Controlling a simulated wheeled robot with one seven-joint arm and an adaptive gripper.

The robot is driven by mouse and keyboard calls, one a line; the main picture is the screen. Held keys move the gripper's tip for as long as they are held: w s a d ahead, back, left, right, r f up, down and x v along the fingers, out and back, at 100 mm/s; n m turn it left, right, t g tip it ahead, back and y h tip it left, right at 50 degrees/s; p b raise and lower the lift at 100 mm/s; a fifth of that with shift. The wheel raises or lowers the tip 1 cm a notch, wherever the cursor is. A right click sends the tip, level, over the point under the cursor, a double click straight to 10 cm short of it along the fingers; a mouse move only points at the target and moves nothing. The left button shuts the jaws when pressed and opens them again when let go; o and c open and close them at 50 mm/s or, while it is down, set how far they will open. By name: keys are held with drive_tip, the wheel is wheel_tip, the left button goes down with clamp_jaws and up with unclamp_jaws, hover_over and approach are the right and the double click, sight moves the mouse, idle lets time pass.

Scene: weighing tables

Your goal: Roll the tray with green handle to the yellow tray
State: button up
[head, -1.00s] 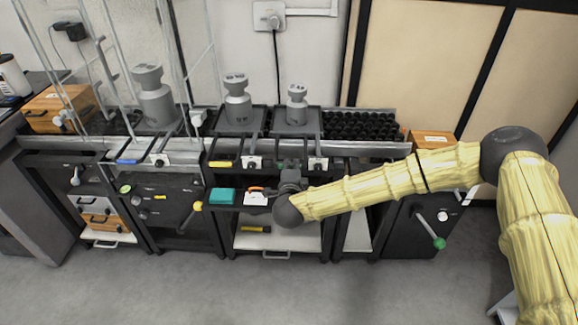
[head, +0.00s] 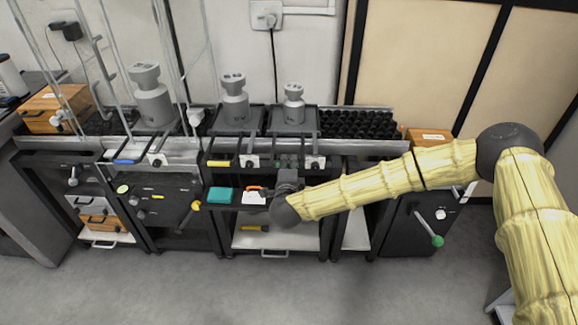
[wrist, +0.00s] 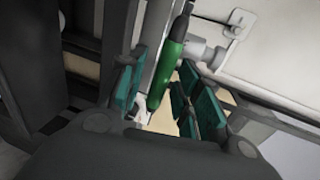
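The green handle (wrist: 172,72) shows in the wrist view between my gripper's teal-padded fingers (wrist: 165,95). The fingers are apart, with gaps visible beside the handle; I cannot tell whether either pad touches it. In the head view my gripper (head: 288,164) is low at the front of the right small tray (head: 312,122), which carries a grey weight (head: 293,108). The gripper largely hides the handle there. A yellow handle (head: 219,163) is at the front of the tray to the left (head: 217,125), which carries a larger grey weight (head: 235,105).
A blue handle (head: 124,161) is farther left, below the largest weight (head: 152,105). A black rack (head: 357,124) is to the right.

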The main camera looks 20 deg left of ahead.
drive_tip(key=v, duration=1.1)
drive_tip(key=shift+s, duration=0.25)
drive_tip(key=shift+d, duration=0.1)
drive_tip(key=s+d+f+n+g+p, duration=0.5)
drive_tip(key=s+d+f+n+g, duration=0.4)
drive_tip(key=s+d+f, duration=0.6)
drive_tip(key=s+d+f+n+g+h+p, duration=0.1)
drive_tip(key=s+d+f+n+g+h, duration=0.1)
drive_tip(key=s+d, duration=0.8)
drive_tip(key=s+d+f+n+g+h+p, duration=0.1)
drive_tip(key=s+d+f+n+g+p, duration=0.1)
drive_tip(key=s+d, duration=0.8)
drive_tip(key=d+n+g, duration=0.1)
drive_tip(key=d+g, duration=0.1)
drive_tip(key=d, duration=0.3)
drive_tip(key=shift+s+d+f+n+h, duration=0.15)
drive_tip(key=shift+s+d+n+h, duration=0.1)
drive_tip(key=shift+n+h, duration=0.15)
drive_tip(key=shift+o, duration=0.2)
drive_tip(key=shift+a, duration=0.15)
